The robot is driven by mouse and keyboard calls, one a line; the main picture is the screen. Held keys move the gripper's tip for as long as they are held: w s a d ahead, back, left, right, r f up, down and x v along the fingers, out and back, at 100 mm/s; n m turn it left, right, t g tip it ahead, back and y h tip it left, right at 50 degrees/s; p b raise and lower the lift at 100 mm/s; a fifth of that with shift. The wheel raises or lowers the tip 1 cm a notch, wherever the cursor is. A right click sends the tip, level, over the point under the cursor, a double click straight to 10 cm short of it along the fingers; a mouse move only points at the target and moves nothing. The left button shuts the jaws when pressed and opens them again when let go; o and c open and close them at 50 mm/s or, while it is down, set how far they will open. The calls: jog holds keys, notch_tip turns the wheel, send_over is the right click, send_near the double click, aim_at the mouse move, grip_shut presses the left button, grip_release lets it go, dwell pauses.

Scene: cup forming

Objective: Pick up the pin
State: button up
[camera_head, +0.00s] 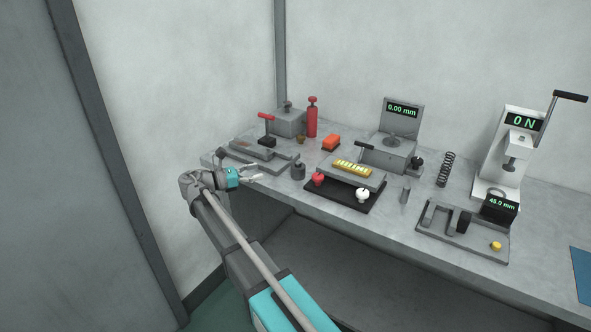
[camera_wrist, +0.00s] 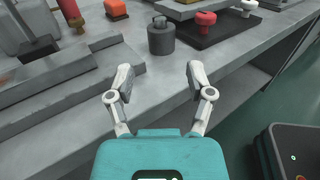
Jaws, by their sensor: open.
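A small grey upright cylinder (camera_head: 405,195), which looks like the pin, stands on the bench to the right of the black tray. It is small, and I cannot make out its details. I do not see it in the wrist view. My gripper (camera_head: 258,172) is open and empty at the bench's front left edge, well to the left of the cylinder. In the wrist view its two fingers (camera_wrist: 160,76) are spread apart over the bench edge. A dark grey weight-like cylinder with a top knob (camera_wrist: 161,40) stands just beyond the fingers.
The black tray (camera_head: 326,197) carries a grey block, a red knob and a white knob. A red-handled fixture (camera_head: 262,150) stands at left. A gauge (camera_head: 390,150), a spring (camera_head: 445,170), a press (camera_head: 515,155) and a grey measuring plate (camera_head: 460,238) stand to the right.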

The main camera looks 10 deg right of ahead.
send_near(296, 163)
jog(key=shift+w+d, duration=0.2)
jog(key=shift+d, duration=0.6)
jog(key=shift+w+d, duration=0.2)
jog(key=shift+d, duration=0.6)
jog(key=shift+w+d, duration=0.2)
jog(key=shift+d, duration=0.6)
jog(key=shift+d, duration=0.1)
jog(key=shift+w+d+f, duration=0.1)
jog(key=shift+w+d, duration=0.1)
jog(key=shift+d, duration=1.05)
jog(key=shift+w+d, duration=0.25)
jog(key=shift+d, duration=0.95)
grip_shut()
